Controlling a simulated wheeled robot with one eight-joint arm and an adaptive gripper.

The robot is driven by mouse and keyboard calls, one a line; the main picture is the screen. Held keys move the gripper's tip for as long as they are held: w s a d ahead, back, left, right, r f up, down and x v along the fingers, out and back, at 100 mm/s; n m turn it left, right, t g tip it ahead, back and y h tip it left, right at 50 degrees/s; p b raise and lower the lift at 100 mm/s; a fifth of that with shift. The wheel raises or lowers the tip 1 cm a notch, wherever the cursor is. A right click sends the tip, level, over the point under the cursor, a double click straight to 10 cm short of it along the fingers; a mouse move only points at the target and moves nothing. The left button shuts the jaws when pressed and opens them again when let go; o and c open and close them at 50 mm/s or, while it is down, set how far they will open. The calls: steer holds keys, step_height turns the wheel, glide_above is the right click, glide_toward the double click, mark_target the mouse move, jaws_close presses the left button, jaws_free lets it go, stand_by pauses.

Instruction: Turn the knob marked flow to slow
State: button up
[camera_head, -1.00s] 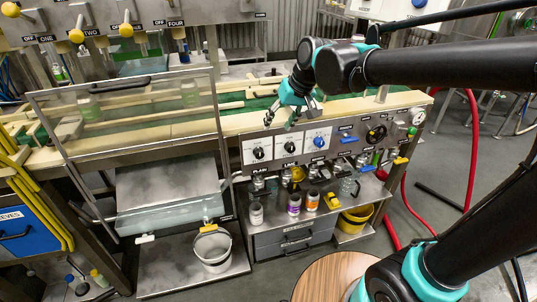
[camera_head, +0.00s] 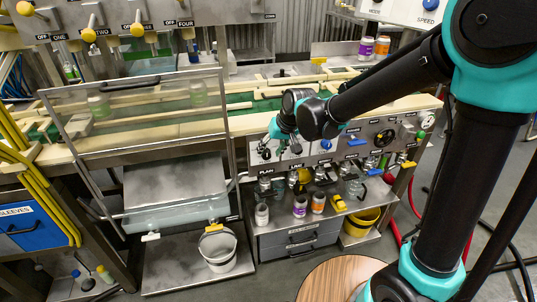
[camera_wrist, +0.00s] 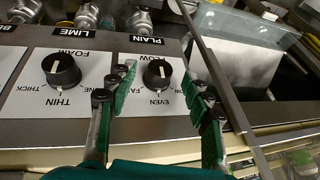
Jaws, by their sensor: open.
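The flow knob (camera_wrist: 158,73) is round and black with a white pointer mark, on a white plate, upside down in the wrist view. Its label is partly hidden by a finger; "EVEN" reads below the knob and other words are partly covered. The pointer runs roughly up and down in the picture. My gripper (camera_wrist: 163,82) is open, its green-padded fingers on either side of the knob with gaps showing. In the head view my gripper (camera_head: 284,147) is at the left end of the front panel, partly covering the knobs there.
The foam knob (camera_wrist: 61,70), marked thick and thin, sits close to the left in the wrist view. Taps labelled plain and lime and several bottles (camera_head: 300,206) are below the panel (camera_head: 345,150). A clear guard (camera_head: 150,120) stands left of the panel.

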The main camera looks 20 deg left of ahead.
mark_target(266, 155)
steer(key=shift+x, duration=1.2)
jaws_close()
